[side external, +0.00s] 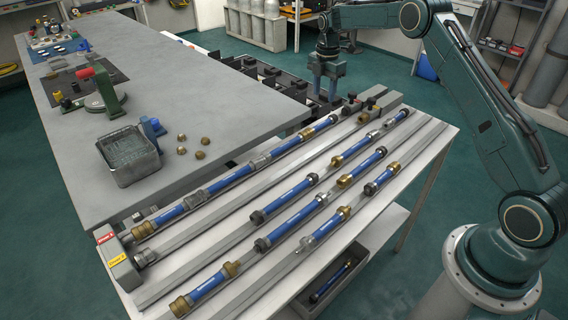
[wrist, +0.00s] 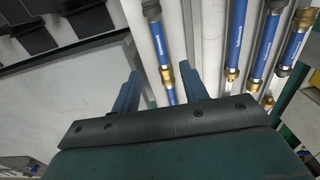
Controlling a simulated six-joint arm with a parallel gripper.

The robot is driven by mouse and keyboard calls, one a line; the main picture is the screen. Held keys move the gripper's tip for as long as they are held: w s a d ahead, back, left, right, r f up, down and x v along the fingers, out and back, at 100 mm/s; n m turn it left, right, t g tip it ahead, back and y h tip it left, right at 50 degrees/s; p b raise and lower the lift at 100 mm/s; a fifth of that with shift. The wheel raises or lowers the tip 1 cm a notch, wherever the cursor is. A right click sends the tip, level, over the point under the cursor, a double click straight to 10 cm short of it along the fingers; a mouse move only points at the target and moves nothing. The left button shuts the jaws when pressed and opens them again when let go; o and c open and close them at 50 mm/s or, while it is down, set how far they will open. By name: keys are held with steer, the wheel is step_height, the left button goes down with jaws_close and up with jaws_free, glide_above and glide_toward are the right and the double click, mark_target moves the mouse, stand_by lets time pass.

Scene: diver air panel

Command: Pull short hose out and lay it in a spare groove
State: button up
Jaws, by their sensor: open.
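My gripper (side external: 327,94) is open and empty above the far end of the hose panel (side external: 222,222), fingers pointing down. Along the back groove runs a line of blue hoses with metal couplings (side external: 258,162). A short blue hose (side external: 318,129) with a brass fitting (side external: 306,133) forms its far end, close below my gripper. In the wrist view, a brass fitting (wrist: 167,77) on a blue hose shows between my fingers (wrist: 160,90), and my gripper body hides what lies below. Several other short blue hoses, such as one at the front left (side external: 208,287), lie in other grooves.
A block with red and yellow labels (side external: 118,262) stands at the panel's near left end, and valve blocks (side external: 368,105) at the far end. A grey bench (side external: 190,95) with a wire basket (side external: 128,157) adjoins the panel. A dark bin (side external: 365,262) is on the lower shelf.

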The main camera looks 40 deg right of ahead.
mark_target(320, 126)
step_height(320, 126, down, 12)
steer(key=shift+r, duration=0.15)
stand_by(0.5)
steer(key=shift+c, duration=0.4)
jaws_close()
